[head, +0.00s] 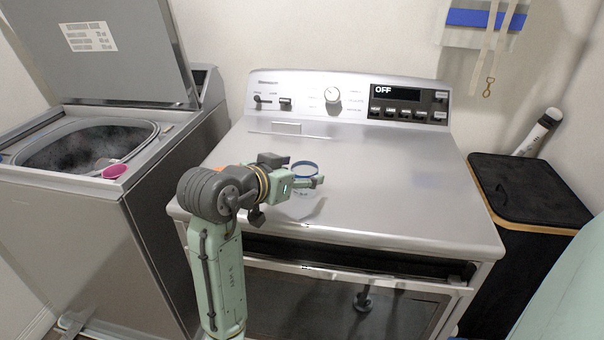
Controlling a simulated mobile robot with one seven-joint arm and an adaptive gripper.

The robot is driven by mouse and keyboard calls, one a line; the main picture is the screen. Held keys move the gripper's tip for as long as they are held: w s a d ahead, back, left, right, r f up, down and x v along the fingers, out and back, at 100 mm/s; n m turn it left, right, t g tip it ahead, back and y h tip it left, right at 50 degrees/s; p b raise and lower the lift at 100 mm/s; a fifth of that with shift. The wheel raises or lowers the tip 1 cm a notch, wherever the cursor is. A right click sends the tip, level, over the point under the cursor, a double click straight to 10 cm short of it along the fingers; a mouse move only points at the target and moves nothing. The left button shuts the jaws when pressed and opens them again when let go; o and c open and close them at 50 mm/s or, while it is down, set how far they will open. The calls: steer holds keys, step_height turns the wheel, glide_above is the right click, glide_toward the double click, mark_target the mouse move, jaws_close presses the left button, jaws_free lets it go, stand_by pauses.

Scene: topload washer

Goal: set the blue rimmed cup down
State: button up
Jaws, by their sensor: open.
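The blue rimmed cup (303,205) is whitish and translucent with a blue rim. It stands upright on the silver dryer top (400,205), left of its middle and near the front. My gripper (305,173) is open at the cup's rim, with a finger on the far left side and another on the right side. My gripper partly hides the cup's left and upper parts. I cannot tell whether the fingers touch the cup.
A topload washer (110,190) with its lid (110,45) raised stands at the left. A pink cup (114,171) sits on its rim. The dryer's control panel (347,98) rises behind. A black hamper (525,190) stands at the right. The dryer top's right half is clear.

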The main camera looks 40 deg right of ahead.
steer(key=b+v, duration=0.1)
steer(key=v, duration=0.9)
steer(key=shift+a, duration=0.1)
